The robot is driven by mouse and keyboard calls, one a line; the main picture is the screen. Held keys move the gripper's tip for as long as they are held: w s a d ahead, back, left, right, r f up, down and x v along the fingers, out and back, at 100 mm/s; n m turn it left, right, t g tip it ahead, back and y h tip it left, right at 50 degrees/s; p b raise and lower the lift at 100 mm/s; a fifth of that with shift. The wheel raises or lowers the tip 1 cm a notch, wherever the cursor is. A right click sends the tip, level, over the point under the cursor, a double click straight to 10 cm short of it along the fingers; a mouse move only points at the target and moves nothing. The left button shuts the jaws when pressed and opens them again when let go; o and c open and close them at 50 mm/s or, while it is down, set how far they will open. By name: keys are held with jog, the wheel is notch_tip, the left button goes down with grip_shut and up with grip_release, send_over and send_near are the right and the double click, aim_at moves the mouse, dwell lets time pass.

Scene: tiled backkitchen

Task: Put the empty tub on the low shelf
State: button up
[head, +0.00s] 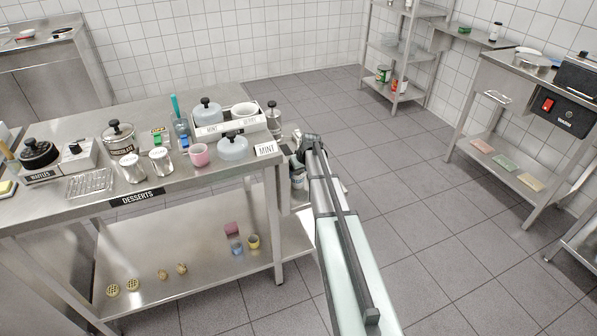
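A white open tub (246,111) stands at the right of a white tray (226,126) on the steel table; its inside is too small to judge. A lidded tub (207,112) with a black knob stands beside it. Another grey-white domed lid or lidded tub (233,148) sits in front of the tray, near a MINT card (266,149). The table's low shelf (185,250) is below. My gripper (298,172) is just off the table's right end, apart from the tubs; my arm partly hides it and its fingers are unclear.
A pink cup (199,154), metal canisters and a wire rack (90,182) crowd the tabletop. Open floor (400,190) lies to the right.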

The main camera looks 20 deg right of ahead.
jog(key=shift+o, duration=0.4)
jog(key=shift+r, duration=0.15)
jog(key=v, duration=1.2)
dwell(1.1)
jog(key=shift+o, duration=1.4)
jog(key=shift+d+r, duration=0.25)
jog(key=shift+r, duration=0.05)
jog(key=w+d+r+g+h, duration=0.1)
jog(key=w+d+r+g, duration=0.1)
jog(key=w+d+r, duration=0.7)
notch_tip(320, 180, down, 11)
jog(key=s+g, duration=0.2)
jog(key=shift+s+a+f+m+g, duration=0.2)
jog(key=shift+s+m+g, duration=0.1)
jog(key=shift+m, duration=0.1)
